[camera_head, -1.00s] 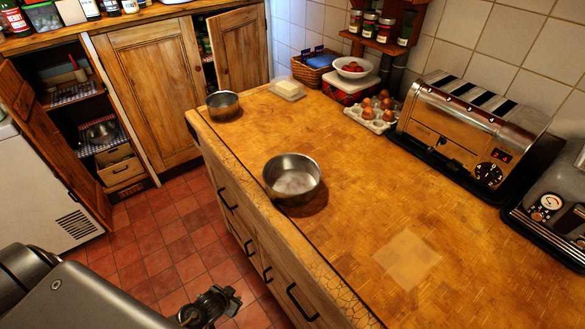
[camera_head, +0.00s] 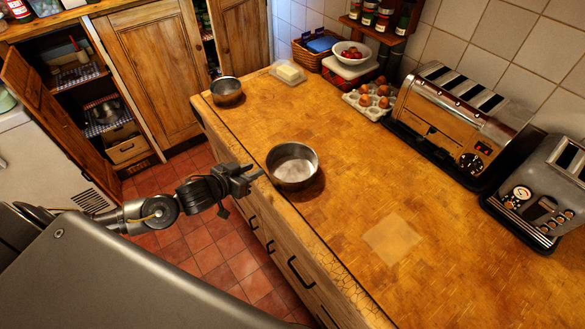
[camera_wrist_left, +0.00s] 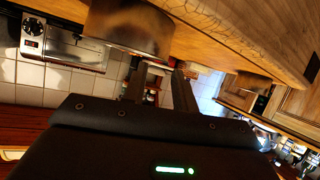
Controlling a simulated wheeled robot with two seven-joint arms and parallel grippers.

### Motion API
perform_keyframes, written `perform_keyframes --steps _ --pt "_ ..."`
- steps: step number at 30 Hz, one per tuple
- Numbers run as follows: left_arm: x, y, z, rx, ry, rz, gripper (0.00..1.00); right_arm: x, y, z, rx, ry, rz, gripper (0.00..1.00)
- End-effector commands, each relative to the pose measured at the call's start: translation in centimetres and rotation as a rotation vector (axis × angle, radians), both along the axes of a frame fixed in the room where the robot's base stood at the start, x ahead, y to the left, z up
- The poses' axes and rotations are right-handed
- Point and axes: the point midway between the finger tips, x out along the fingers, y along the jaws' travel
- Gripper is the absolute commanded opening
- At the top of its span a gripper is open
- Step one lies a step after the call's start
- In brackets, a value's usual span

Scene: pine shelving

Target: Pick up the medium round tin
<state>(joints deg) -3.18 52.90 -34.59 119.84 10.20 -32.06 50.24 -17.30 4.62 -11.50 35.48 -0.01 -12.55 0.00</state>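Two round, open metal tins stand upright on the wooden counter (camera_head: 340,240). The larger tin (camera_head: 293,166) is near the counter's left edge, and the smaller tin (camera_head: 227,92) is farther back. My left gripper (camera_head: 252,176) is just left of the larger tin, at the counter edge, apart from it in the head view. The left wrist view, which looks upside down, shows the larger tin (camera_wrist_left: 130,27) close to the fingers. The two fingers stand apart with nothing between them. My right gripper is not in view.
A toaster (camera_head: 455,120) and a grey appliance (camera_head: 545,195) stand along the right. An egg tray (camera_head: 370,102), a butter dish (camera_head: 287,73) and a basket (camera_head: 312,55) are at the back. The counter's middle is clear. A cupboard door (camera_head: 45,125) stands open at left.

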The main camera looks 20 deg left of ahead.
Motion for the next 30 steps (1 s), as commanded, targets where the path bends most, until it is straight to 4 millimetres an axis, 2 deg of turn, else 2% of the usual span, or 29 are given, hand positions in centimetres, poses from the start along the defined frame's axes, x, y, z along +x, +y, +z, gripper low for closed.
perform_keyframes --steps 3,8,11,21,30 --pt "1.0 1.3 0.9 -0.015 -0.031 -0.018 0.28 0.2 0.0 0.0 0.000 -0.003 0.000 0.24" --pt "1.4 1.8 1.2 -0.028 -0.043 -0.026 0.28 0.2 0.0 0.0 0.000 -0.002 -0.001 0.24" --pt "1.8 1.7 1.2 -0.031 -0.045 -0.025 0.28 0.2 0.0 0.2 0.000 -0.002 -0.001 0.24" --pt "6.0 0.5 -0.5 -0.030 -0.045 -0.023 0.28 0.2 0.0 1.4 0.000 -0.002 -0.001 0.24" --pt "6.9 0.2 -0.9 -0.030 -0.043 -0.024 0.28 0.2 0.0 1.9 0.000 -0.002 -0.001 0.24"
